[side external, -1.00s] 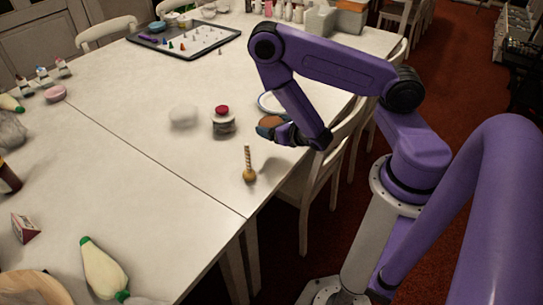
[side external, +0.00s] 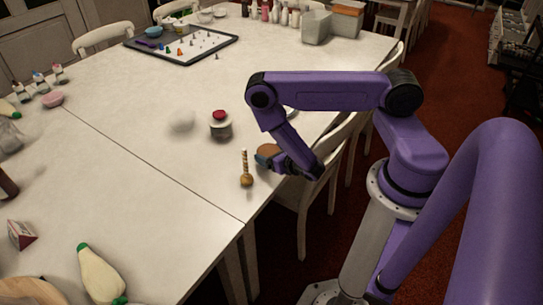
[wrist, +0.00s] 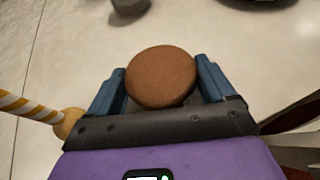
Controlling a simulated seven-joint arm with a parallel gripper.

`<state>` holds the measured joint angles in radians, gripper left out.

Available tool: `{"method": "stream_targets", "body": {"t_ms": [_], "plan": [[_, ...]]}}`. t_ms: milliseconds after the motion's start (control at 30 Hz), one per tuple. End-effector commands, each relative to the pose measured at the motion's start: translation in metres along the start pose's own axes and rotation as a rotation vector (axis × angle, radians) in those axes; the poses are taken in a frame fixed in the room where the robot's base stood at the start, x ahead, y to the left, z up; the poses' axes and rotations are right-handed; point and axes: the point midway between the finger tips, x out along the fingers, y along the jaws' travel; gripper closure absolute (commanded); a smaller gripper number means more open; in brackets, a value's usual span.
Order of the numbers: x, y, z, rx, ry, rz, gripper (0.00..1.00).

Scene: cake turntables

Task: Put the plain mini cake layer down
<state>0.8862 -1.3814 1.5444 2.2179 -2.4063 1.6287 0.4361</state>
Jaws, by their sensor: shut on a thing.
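The plain mini cake layer is a round brown disc (wrist: 160,76) lying flat between the two blue fingers of my gripper (wrist: 160,82) in the wrist view. The fingers are shut on its sides. In the side view the cake layer (side external: 268,150) and my gripper (side external: 270,158) are at the right edge of the white table, just right of the striped honey dipper. I cannot tell how high the layer is above the table. A small round stand with a red top (side external: 220,124) is on the table, left of and beyond my gripper.
The honey dipper (side external: 246,170) stands close to the left of my gripper; it also shows in the wrist view (wrist: 30,108). A blurred whitish lump (side external: 182,123) lies left of the red-topped stand. A tray with small pieces (side external: 205,58) is farther back.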

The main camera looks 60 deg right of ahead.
Motion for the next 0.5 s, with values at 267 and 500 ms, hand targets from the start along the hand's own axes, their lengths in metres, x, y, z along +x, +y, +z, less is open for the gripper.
{"method": "stream_targets", "body": {"t_ms": [267,500], "plan": [[0.0039,0.0003,-0.0095,0.0,-0.001,0.001,0.47],[0.0049,0.0002,-0.0119,0.0,-0.001,0.001,0.47]]}}
